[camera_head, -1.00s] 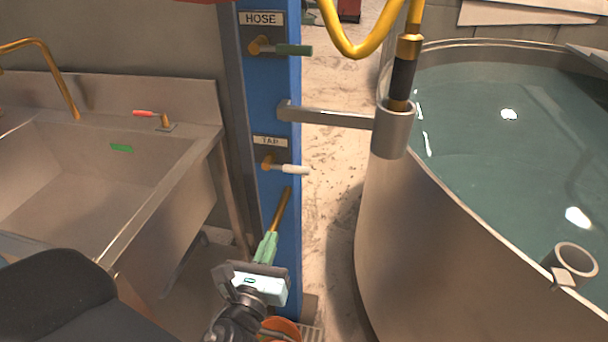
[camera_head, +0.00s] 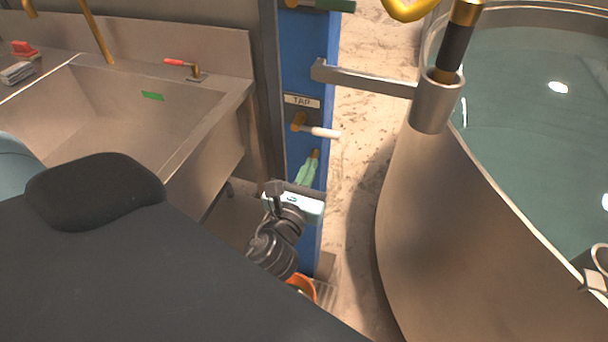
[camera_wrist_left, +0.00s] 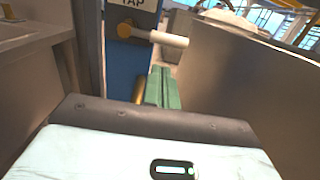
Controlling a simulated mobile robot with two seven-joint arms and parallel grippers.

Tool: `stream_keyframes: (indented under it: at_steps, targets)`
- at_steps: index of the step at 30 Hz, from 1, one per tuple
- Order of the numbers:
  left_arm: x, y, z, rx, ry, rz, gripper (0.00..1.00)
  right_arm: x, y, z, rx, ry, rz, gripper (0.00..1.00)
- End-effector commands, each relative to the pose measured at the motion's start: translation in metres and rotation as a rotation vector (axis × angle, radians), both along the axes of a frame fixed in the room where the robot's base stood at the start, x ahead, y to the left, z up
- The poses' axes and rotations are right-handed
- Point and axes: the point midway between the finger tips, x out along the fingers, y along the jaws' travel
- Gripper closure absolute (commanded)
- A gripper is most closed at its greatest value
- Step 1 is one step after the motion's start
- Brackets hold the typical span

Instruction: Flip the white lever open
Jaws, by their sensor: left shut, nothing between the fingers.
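The white lever (camera_head: 322,132) sticks out to the right from a brass valve (camera_head: 298,121) on the blue post, under the TAP label (camera_head: 301,101). It also shows in the left wrist view (camera_wrist_left: 168,39), pointing right, roughly level. My left gripper (camera_head: 312,160) has green fingers and is shut and empty. Its tips are just below the lever, in front of a brass pipe, apart from the lever in the head view. In the left wrist view the fingers (camera_wrist_left: 163,75) point up toward the lever, with a gap below it. My right gripper is not in view.
The blue post (camera_head: 305,60) stands between a steel sink (camera_head: 190,140) on the left and a large water-filled tank (camera_head: 420,240) on the right. A metal bracket (camera_head: 365,82) reaches from post to tank above the lever. An orange bucket (camera_head: 304,288) is below.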

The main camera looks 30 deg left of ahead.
Motion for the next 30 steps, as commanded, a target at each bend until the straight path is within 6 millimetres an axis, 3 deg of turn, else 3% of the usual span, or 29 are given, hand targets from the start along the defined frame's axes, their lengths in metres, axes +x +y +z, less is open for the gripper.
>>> stream_keyframes:
  at_steps: [6,12,30]
  targets:
    - [0.036,0.009,0.004,0.000,-0.003,0.001,1.00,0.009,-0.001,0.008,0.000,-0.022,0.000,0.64]
    - [0.053,0.014,0.004,-0.001,-0.001,0.000,1.00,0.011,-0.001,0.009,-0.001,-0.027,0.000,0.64]
    - [0.061,0.015,0.004,-0.010,-0.003,0.000,1.00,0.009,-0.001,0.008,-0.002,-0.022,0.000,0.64]
